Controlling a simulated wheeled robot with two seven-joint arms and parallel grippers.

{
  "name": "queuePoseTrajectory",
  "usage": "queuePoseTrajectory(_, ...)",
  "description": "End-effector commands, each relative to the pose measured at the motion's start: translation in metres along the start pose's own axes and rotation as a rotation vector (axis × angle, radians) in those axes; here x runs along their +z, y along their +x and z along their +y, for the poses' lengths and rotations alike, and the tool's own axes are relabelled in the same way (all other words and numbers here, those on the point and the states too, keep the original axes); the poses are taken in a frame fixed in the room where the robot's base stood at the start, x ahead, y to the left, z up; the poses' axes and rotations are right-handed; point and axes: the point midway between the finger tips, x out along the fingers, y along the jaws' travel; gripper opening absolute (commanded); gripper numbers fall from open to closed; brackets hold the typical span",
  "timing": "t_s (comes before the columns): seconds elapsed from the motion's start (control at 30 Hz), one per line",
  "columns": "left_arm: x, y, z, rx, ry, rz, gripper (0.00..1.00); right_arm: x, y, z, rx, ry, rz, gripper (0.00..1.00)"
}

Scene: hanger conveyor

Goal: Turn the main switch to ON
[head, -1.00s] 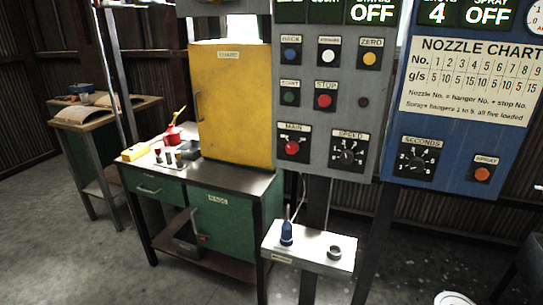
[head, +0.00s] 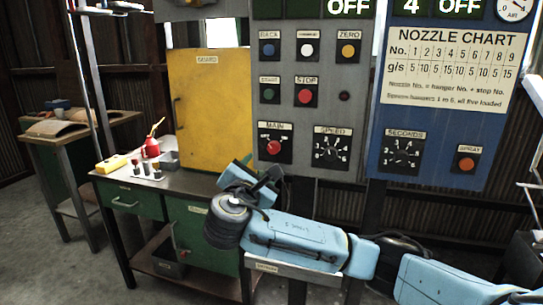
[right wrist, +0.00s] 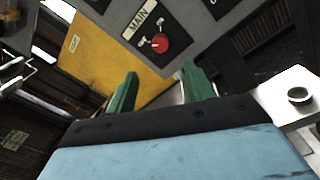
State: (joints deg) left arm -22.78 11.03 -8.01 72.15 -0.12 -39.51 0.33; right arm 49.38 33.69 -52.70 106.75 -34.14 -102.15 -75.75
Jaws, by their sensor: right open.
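The main switch is a red round knob (head: 274,147) on a black plate labelled MAIN, low on the left of the grey panel (head: 327,110). It also shows in the right wrist view (right wrist: 160,43), beyond my fingertips. My right arm comes in from the right, and my right gripper (head: 252,178) is just below and left of the switch, apart from it. In the right wrist view its two green fingers (right wrist: 160,86) are spread with nothing between them. The knob's exact setting is too small to read. My left gripper is not in view.
The SPEED dial (head: 332,147) sits right of the switch, and the STOP button (head: 305,96) is above. A yellow cabinet (head: 212,110) stands on the green bench at left. A small shelf (head: 290,272) below is mostly covered by my arm; a ring (right wrist: 299,95) lies on it.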

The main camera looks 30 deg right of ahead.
Motion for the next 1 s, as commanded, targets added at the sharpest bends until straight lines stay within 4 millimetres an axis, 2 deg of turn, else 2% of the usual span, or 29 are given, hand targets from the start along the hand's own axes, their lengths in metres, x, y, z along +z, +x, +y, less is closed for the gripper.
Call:
queuePoseTrajectory(0.3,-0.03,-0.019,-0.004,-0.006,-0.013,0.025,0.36,-0.001,0.068,-0.002,-0.005,0.001,-0.002,0.53)
queuePoseTrajectory(0.5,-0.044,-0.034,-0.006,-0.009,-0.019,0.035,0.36,-0.002,0.102,-0.002,-0.003,0.003,0.002,0.53)
queuePoseTrajectory(0.7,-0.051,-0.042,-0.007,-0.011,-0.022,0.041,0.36,-0.001,0.117,-0.001,-0.002,0.003,0.002,0.53)
queuePoseTrajectory(1.0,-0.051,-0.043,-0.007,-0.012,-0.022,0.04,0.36,-0.001,0.12,-0.001,-0.002,0.003,0.004,0.53)
